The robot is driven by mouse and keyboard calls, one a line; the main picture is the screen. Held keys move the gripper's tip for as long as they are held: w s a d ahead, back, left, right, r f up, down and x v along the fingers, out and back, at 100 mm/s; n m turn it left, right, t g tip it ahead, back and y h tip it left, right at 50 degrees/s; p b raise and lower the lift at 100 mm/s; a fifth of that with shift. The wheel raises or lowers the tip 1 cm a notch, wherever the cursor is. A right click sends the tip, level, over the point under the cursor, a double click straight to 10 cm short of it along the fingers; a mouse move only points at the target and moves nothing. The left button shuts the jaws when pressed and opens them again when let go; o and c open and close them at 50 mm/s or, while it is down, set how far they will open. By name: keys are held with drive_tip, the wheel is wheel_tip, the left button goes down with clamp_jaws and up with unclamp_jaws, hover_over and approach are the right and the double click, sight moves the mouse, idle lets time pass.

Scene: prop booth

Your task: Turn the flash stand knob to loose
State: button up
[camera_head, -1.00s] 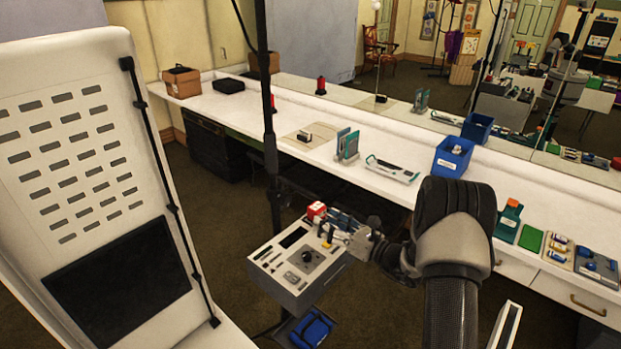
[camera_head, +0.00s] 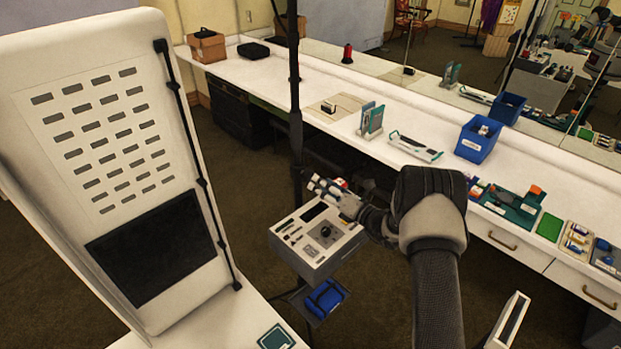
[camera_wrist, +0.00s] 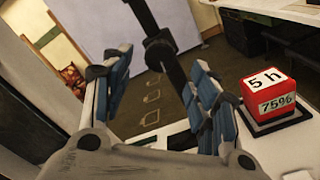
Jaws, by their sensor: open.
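A black stand pole (camera_head: 296,90) rises behind a grey control box (camera_head: 310,265). In the wrist view the pole (camera_wrist: 143,15) slants down between my fingers to a thicker black clamp-like part (camera_wrist: 160,50). I cannot tell whether this is the flash stand knob or which way it is set. A round black dial (camera_head: 325,232) sits on the box top. My gripper (camera_head: 318,185) is open and empty above the box's far edge, close to the pole. In the wrist view its blue-padded fingers (camera_wrist: 158,85) stand either side of the pole, apparently not touching it.
A red block (camera_wrist: 272,92) marked "5 h" and "75%" stands just right of my fingers. A tall white panel (camera_head: 120,170) is at left. A long white counter (camera_head: 330,90) with a blue bin (camera_head: 478,140) runs behind. A blue bundle (camera_head: 325,298) lies below the box.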

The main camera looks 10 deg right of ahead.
sight(310, 178)
drive_tip(key=x, duration=0.6)
drive_tip(key=c, duration=1.1)
drive_tip(key=shift+o, duration=0.2)
